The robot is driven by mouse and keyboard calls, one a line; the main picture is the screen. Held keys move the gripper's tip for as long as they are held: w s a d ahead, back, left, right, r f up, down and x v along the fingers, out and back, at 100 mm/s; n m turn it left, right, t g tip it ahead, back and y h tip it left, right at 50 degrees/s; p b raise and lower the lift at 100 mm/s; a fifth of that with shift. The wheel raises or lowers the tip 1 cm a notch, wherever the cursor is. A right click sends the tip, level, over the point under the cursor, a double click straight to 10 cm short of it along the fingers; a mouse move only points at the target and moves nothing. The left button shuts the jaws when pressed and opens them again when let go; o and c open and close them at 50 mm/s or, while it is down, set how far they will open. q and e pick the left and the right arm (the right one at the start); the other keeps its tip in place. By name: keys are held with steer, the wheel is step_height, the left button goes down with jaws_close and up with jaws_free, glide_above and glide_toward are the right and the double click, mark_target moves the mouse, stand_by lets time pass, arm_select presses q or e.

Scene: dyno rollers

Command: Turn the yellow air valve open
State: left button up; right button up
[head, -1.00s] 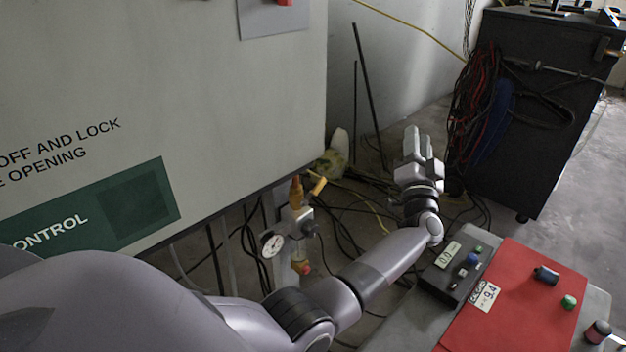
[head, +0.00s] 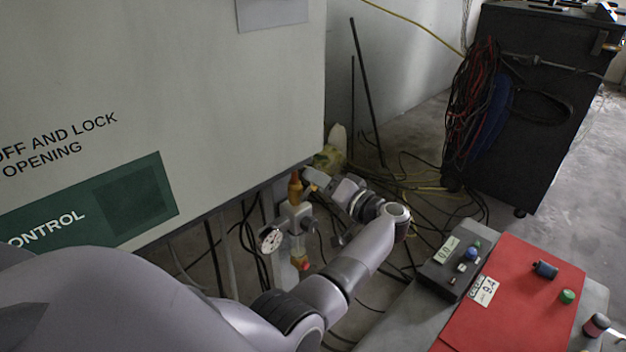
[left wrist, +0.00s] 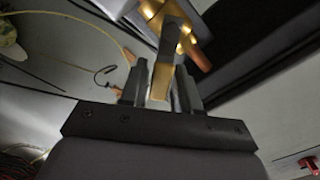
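The yellow air valve (head: 295,187) sits on top of the grey air-line unit with the round gauge, below the cabinet's lower edge. My left gripper (head: 311,180) reaches it from the right in the head view, and its fingers mostly cover the handle there. In the left wrist view, the yellow handle (left wrist: 161,80) stands between the two fingertips of my left gripper (left wrist: 162,82). The fingers are apart on either side of the handle, and I cannot tell whether they touch it. My right gripper is in neither view.
The white cabinet (head: 200,90) overhangs the valve on the left. The pressure gauge (head: 270,240) and a red knob (head: 304,267) sit just below. Cables run over the floor behind. A black control box (head: 455,265) and red panel (head: 515,300) lie to the right.

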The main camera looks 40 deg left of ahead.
arm_select(q)
steer(key=shift+w+a, duration=0.1)
steer(key=shift+a, duration=0.75)
jaws_close()
steer(key=n+p, duration=0.2)
steer(key=s+r+n+p, duration=0.1)
steer(key=n, duration=0.1)
steer(key=shift+s+r+p, duration=0.15)
steer(key=shift+r+p, duration=0.05)
steer(key=shift+p, duration=0.15)
jaws_free()
